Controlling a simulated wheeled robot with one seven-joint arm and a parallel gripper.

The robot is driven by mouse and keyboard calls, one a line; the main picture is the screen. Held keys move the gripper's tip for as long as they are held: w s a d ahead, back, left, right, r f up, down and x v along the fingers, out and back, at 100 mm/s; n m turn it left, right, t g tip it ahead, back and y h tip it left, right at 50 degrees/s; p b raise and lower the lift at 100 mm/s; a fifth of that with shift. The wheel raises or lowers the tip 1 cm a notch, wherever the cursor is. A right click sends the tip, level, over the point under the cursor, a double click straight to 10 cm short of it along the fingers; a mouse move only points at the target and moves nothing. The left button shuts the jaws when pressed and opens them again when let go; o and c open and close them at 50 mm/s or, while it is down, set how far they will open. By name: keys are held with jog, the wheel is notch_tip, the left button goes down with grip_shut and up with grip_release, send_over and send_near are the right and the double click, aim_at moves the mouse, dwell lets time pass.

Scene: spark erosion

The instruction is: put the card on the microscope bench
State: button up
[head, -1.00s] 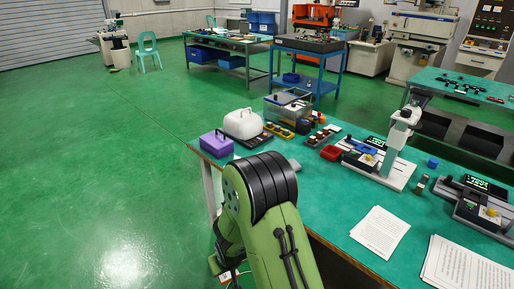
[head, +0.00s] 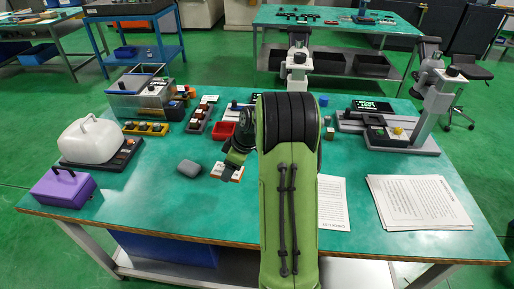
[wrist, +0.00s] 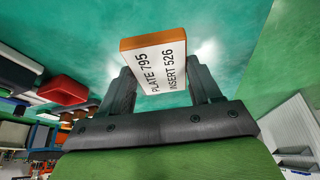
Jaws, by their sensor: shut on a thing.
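The card (head: 226,174) is a small white plate with an orange edge. In the wrist view the card (wrist: 153,62) reads "PLATE 795 INSERT 526". My gripper (head: 234,163) is shut on it; in the wrist view my gripper's fingers (wrist: 160,88) stand on either side of it. The bench with a teal top (head: 150,215) lies under the card in the picture; a microscope (head: 440,95) stands at its right and another (head: 297,65) shows behind my arm. I cannot tell whether the card touches the bench top. My arm hides part of the bench's middle.
A grey block (head: 189,168) lies left of the card. A red bin (head: 222,130) is behind it. A purple box (head: 62,188) and a white-covered device (head: 92,140) stand at the left. Paper sheets (head: 420,203) lie at the right. The front left of the bench top is clear.

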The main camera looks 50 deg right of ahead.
jog(key=r+n, duration=0.1)
jog(key=n, duration=0.1)
send_over(246, 190)
jog(key=s, duration=0.1)
jog(key=shift+d+r+y+b, duration=0.15)
jog(key=shift+d+y+b, duration=0.15)
jog(key=shift+b, duration=0.05)
jog(key=shift+s+d, duration=0.15)
jog(key=shift+s, duration=0.1)
notch_tip(246, 190, down, 10)
jog(key=b, duration=0.3)
jog(key=shift+w+b, duration=0.15)
jog(key=shift+b, duration=0.15)
jog(key=shift+r, duration=0.1)
jog(key=o, duration=1.1)
